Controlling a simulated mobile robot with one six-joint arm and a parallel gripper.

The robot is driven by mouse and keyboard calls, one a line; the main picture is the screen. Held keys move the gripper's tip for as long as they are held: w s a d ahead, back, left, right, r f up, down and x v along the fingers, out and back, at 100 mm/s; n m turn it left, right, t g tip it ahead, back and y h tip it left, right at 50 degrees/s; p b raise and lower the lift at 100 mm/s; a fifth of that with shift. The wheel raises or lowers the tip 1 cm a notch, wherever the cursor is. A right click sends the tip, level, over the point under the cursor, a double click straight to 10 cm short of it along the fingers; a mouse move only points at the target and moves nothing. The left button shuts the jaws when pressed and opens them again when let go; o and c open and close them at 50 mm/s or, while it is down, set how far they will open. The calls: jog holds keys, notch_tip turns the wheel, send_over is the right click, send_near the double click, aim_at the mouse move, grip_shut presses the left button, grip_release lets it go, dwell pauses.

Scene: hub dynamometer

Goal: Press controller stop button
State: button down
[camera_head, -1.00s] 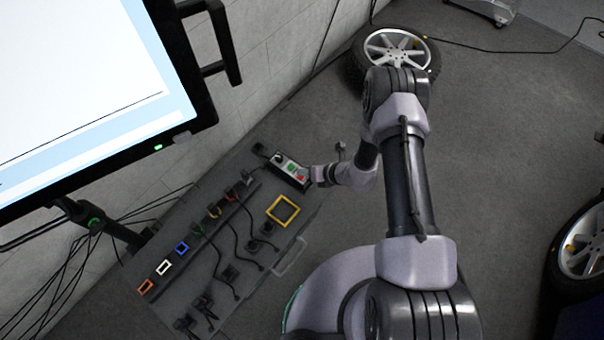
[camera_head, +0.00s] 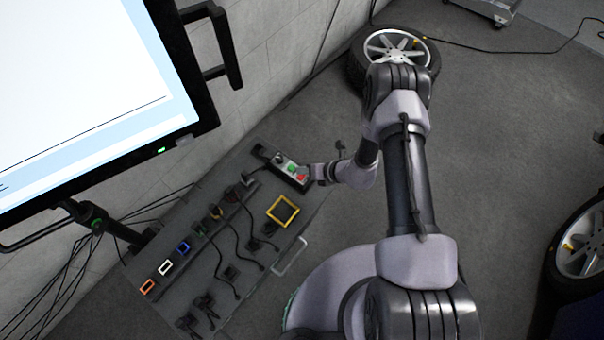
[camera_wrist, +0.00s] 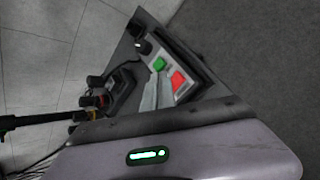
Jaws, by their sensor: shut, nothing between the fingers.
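The controller (camera_head: 283,162) is a small box with a pale face at the far end of the grey cart top. It carries a green button and a red button (camera_head: 300,177), the red one nearer my gripper. In the wrist view the green button (camera_wrist: 159,64) and the red button (camera_wrist: 178,80) both show uncovered. My gripper (camera_head: 310,174) is shut and empty, close beside the red-button end of the controller. I cannot tell whether it touches the box.
The cart top (camera_head: 215,255) holds cables, plugs and a yellow square frame (camera_head: 282,211). A large monitor (camera_head: 90,90) overhangs at the left, near the wall. A wheel (camera_head: 395,52) lies beyond my arm, another wheel (camera_head: 583,245) at the right. Floor between them is clear.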

aim_at(304, 176)
jog(key=shift+r+p, duration=1.75)
jog(key=shift+r, duration=0.8)
jog(key=shift+f, duration=0.1)
